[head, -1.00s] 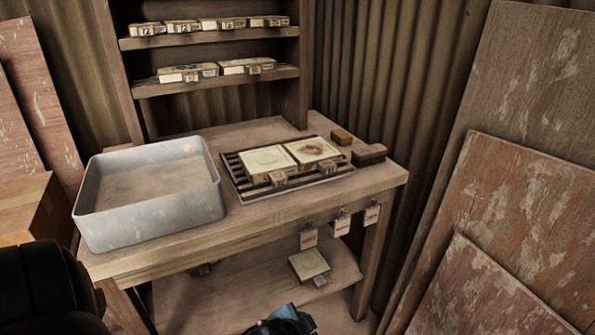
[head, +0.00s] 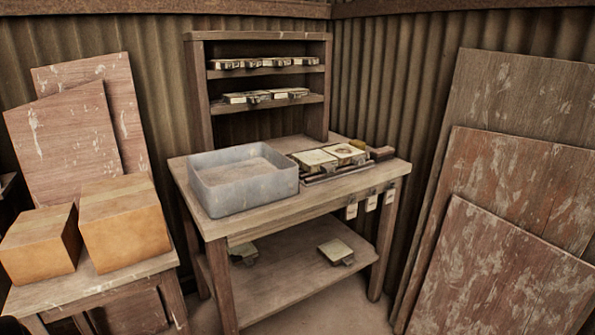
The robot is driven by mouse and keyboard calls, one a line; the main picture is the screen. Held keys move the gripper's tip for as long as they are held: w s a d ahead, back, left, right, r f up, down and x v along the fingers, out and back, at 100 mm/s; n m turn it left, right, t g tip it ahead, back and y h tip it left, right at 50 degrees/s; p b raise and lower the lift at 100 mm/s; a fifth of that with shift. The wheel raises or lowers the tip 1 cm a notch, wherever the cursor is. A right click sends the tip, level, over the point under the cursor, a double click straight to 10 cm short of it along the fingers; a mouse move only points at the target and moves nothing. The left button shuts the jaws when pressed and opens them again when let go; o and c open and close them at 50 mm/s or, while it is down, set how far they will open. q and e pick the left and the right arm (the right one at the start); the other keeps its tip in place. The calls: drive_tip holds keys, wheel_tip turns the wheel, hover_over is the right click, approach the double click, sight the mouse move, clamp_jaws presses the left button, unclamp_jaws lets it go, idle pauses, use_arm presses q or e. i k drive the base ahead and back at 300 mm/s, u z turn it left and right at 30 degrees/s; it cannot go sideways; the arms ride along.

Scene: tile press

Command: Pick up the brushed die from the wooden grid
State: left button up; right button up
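The wooden grid (head: 334,174) lies on the bench to the right of the grey basin. Two square dies lie side by side on it. The left die (head: 313,159) has a plain pale face. The right die (head: 344,151) has a darker brownish patch on its face. I cannot tell for certain from this distance which one is brushed. Small metal parts show at their front edges. Neither of my grippers is in view, and nothing touches the dies.
The grey metal basin (head: 244,188) fills the bench's left part. Small blocks (head: 382,153) sit right of the grid. Tags (head: 371,202) hang from the front edge. Another die (head: 335,250) lies on the lower shelf. Boxes (head: 125,222) stand left; boards (head: 510,245) lean right.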

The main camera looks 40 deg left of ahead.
sight(316, 160)
drive_tip(key=z, duration=0.2)
drive_tip(key=i, duration=1)
drive_tip(key=u, duration=0.95)
drive_tip(key=i, duration=0.9)
drive_tip(key=z, duration=0.9)
drive_tip(key=k, duration=0.95)
drive_tip(key=u, duration=0.75)
